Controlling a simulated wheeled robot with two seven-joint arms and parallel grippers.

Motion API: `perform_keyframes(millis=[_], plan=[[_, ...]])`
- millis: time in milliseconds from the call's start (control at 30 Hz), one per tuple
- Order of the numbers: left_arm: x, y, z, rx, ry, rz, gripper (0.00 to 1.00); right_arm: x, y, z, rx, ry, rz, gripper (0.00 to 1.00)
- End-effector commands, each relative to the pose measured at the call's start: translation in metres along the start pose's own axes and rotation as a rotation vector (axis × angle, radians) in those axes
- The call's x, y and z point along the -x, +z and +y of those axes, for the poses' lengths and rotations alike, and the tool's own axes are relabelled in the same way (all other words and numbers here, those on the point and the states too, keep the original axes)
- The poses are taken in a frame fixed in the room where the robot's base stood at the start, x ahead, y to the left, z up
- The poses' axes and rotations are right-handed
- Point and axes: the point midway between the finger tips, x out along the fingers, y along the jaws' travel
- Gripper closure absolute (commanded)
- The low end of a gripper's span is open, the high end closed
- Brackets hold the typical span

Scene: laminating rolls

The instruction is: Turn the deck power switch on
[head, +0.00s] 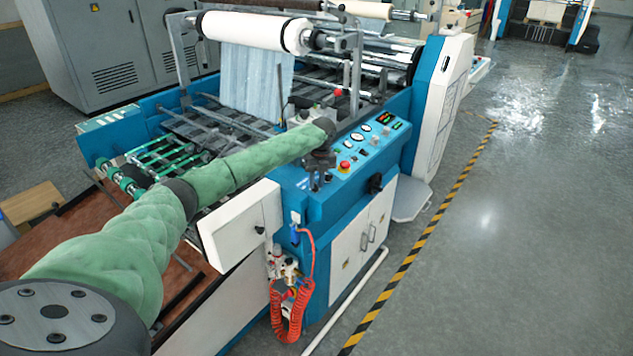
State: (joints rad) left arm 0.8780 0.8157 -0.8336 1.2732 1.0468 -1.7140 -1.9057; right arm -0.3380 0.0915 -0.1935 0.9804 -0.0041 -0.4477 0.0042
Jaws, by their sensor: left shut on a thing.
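My left arm reaches in from the left across the laminating machine. My left gripper (318,178) points down at the near left end of the blue control panel (341,180). It is shut on a small part there, which looks to be the deck power switch; the fingers hide it, so its position cannot be told. To its right the panel carries a red emergency button (345,167), several round gauges (357,137) and lit displays (369,127). A black knob (375,184) sits on the cabinet side below the panel. My right gripper is not in view.
A large white film roll (255,31) stands above the machine's deck. A red coiled air hose (291,312) hangs at the near corner. A white pipe (345,302) runs along the floor. Clear floor lies right of the yellow-black stripe (425,235).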

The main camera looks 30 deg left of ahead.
Motion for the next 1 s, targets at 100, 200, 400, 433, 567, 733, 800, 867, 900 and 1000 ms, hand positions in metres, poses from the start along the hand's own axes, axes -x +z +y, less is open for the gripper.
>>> perform_keyframes(millis=[100,200,400,433,567,733,800,867,900,1000], plan=[[0.001,0.0,0.0,0.0,-0.002,-0.001,1.0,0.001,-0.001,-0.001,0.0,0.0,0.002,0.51],[0.001,0.0,0.0,0.001,-0.002,-0.001,0.69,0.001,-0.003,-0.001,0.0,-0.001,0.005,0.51],[0.001,0.0,0.0,0.001,-0.001,0.0,0.69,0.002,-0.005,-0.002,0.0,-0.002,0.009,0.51],[0.001,0.0,0.0,0.001,-0.001,0.0,0.69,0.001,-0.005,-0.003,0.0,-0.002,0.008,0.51],[0.006,0.0,-0.001,0.0,-0.002,-0.001,0.69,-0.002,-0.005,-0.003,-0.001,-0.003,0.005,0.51],[0.027,0.001,-0.001,0.0,-0.003,-0.001,0.69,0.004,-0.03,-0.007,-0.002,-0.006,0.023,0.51],[0.037,0.001,-0.001,0.0,-0.004,-0.001,0.69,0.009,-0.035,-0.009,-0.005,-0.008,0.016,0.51],[0.045,0.001,-0.001,-0.001,-0.003,-0.001,0.69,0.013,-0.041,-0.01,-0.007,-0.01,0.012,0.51],[0.05,0.0,-0.001,-0.001,-0.003,-0.002,0.69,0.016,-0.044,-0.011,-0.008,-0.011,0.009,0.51],[0.062,0.001,-0.001,0.0,-0.003,-0.001,0.69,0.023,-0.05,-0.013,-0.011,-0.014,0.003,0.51]])
